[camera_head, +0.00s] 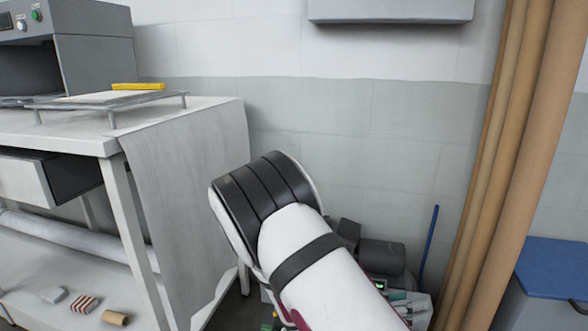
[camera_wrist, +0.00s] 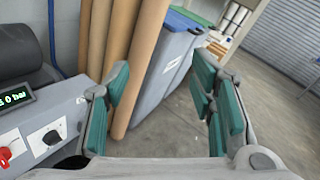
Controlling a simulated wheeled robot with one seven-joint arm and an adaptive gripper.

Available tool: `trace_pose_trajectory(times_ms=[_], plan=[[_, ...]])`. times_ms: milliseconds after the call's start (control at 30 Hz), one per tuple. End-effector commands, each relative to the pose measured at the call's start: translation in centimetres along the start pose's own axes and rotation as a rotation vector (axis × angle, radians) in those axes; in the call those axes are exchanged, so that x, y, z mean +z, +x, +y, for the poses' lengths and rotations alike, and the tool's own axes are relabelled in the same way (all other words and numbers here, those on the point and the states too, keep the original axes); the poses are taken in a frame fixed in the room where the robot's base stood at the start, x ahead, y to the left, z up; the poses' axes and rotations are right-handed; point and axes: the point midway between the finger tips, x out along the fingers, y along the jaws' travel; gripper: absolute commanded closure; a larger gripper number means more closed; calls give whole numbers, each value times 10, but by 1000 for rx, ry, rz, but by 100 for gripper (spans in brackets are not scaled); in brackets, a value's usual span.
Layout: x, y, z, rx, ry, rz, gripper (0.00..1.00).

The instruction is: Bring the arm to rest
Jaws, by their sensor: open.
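My gripper (camera_wrist: 163,108) shows in the wrist view with its two teal-padded fingers spread wide apart. Nothing is held between them; the floor, bins and brown rolls show beyond the gap. In the head view my white arm with dark bands is raised in the middle, in front of the tiled wall.
The white table (camera_head: 215,104) with a hanging grey sheet (camera_head: 185,190) stands left of my arm. Tall brown rolls (camera_head: 510,150) and a blue-lidded bin (camera_head: 550,268) are at the right. A machine with a display (camera_wrist: 38,122) is close left in the wrist view.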

Motion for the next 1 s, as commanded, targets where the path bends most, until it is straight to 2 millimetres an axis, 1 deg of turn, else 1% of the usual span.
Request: trace_pose_trajectory(times_ms=[33,200,467,600,767,1000], plan=[[10,3,-15,-40,69,56,50],[33,6,-66,-183,288,226,50],[56,0,-143,-403,611,469,50],[64,-10,-182,-520,778,593,50],[69,-26,-224,-652,961,727,50],[73,-58,-280,-838,1226,921,50]])
